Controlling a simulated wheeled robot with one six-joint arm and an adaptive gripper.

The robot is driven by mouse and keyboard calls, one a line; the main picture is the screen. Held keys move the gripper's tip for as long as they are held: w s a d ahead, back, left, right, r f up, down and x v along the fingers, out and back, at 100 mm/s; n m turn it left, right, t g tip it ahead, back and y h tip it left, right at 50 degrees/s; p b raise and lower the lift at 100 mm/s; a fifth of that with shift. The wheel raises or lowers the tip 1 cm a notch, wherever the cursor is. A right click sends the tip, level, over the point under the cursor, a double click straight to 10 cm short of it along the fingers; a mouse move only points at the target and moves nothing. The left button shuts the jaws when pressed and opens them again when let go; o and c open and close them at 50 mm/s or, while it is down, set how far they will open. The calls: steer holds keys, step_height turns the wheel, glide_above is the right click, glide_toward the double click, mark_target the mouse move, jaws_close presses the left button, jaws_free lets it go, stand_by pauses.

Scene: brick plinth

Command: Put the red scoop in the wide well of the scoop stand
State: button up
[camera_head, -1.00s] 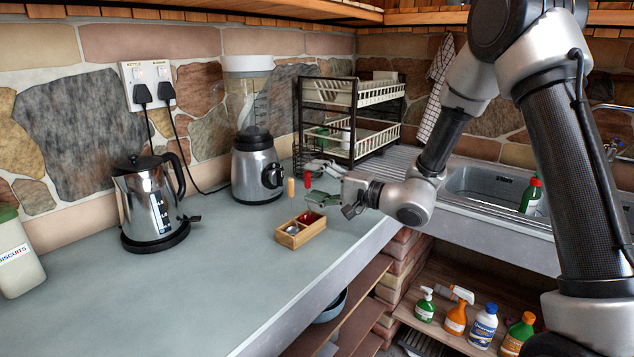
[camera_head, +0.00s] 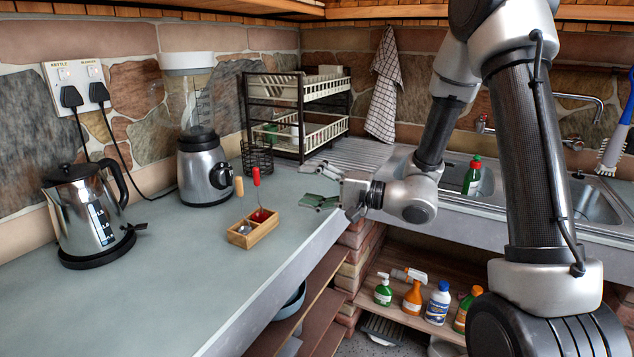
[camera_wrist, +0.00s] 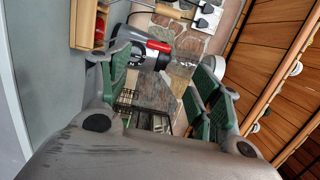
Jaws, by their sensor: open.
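The scoop stand (camera_head: 266,236) is a small wooden box with two wells on the counter. The red scoop (camera_head: 257,178) stands upright with its red bowl in the right-hand, farther well. Which well is wider I cannot tell surely. A scoop with a pale wooden handle (camera_head: 239,187) stands with its metal bowl in the left-hand, nearer well. My gripper (camera_head: 318,186) is open and empty, right of the red scoop and apart from it. In the wrist view, the red handle (camera_wrist: 158,46) shows beyond the open green-padded fingers (camera_wrist: 162,82), and the stand (camera_wrist: 84,30) is at top left.
A blender (camera_head: 205,170) and a kettle (camera_head: 88,215) stand left of the stand. A wire basket (camera_head: 257,158) and dish rack (camera_head: 298,103) stand behind. The counter's front edge and sink (camera_head: 452,170) lie to the right. The counter before the stand is clear.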

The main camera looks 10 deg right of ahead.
steer(key=s+d+r+n+g+h, duration=0.1)
steer(key=s+d+n+g+h, duration=0.3)
steer(key=s, duration=0.6)
steer(key=s+d+r+n+g+h, duration=0.15)
steer(key=s+g, duration=0.35)
steer(key=s, duration=0.6)
steer(key=s+d+r+t+h, duration=0.2)
steer(key=d+h, duration=0.3)
steer(key=d, duration=0.5)
steer(key=s+d+r+t+h, duration=0.2)
steer(key=d+h, duration=0.3)
steer(key=d, duration=0.6)
steer(key=shift+r+t, duration=0.15)
steer(key=shift+t, duration=0.15)
steer(key=shift+a, duration=0.1)
